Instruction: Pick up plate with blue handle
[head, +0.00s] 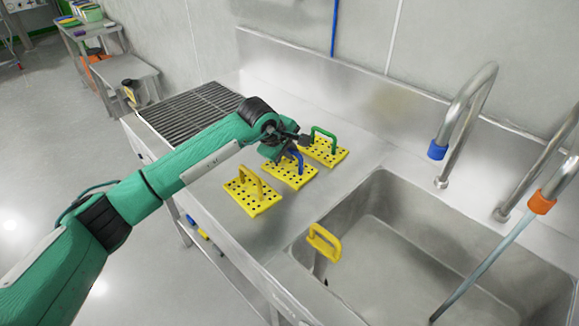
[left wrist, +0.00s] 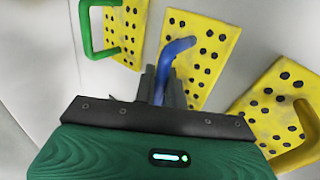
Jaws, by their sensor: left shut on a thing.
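The plate with the blue handle (head: 302,181) is a yellow perforated plate lying on the steel counter, between two like plates. My left gripper (head: 289,150) is over it, with its fingers shut on the blue handle. The left wrist view shows the blue handle (left wrist: 179,48) rising between the gripper fingers (left wrist: 160,88), with the yellow plate (left wrist: 212,45) behind them. The fingers hide part of the handle. The plate appears to rest on the counter. My right gripper is not in view.
A plate with a green handle (head: 327,153) lies behind, and one with a yellow handle (head: 252,197) lies in front. A sink (head: 400,240) with a yellow handle (head: 323,243) at its edge is at right. Taps (head: 470,100) stand behind it. A grate (head: 190,112) is at left.

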